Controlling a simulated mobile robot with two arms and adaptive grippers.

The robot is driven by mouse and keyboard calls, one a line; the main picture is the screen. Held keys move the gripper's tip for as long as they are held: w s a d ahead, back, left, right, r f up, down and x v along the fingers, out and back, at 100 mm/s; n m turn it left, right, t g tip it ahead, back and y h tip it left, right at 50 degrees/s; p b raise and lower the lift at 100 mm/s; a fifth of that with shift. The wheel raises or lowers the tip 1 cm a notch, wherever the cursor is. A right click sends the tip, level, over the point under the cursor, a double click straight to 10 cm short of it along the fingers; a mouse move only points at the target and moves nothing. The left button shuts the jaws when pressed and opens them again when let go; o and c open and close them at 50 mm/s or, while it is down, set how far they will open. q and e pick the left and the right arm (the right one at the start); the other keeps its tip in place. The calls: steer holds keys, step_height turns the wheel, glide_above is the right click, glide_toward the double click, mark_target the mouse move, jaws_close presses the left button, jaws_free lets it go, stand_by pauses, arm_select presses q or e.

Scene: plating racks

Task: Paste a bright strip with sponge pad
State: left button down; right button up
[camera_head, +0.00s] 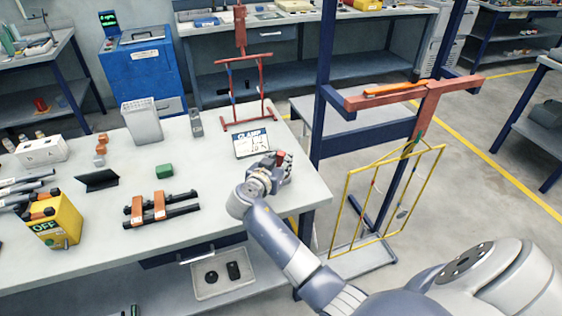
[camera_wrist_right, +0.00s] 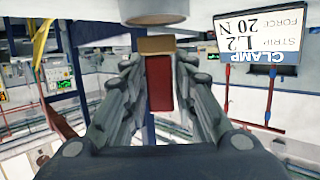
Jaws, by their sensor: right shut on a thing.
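My right gripper (camera_head: 279,161) is over the right end of the table and is shut on a small red block, which shows in the wrist view (camera_wrist_right: 159,84) between the two fingers. The block has a tan layer (camera_wrist_right: 156,45) at its far end; it looks like the sponge pad, but I cannot be sure. A card (camera_head: 252,144) reading CLAMP stands just behind the gripper; in the wrist view (camera_wrist_right: 258,50) it reads STRIP L2, FORCE 20 N, upside down. A yellow wire rack (camera_head: 341,208) hangs on the blue stand to the right. I cannot pick out the bright strip. My left gripper is out of view.
On the table (camera_head: 215,222) are dark bars with orange blocks (camera_head: 159,205), a green block (camera_head: 164,171), a yellow OFF box (camera_head: 62,228) and a grey bin (camera_head: 142,121). A red stand (camera_head: 247,92) is at the back. The blue stand (camera_head: 325,100) is beyond the right edge.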

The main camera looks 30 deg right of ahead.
mark_target(281, 154)
steer(key=shift+r+p, duration=1.4)
steer(key=shift+r, duration=1.4)
steer(key=shift+a, duration=0.1)
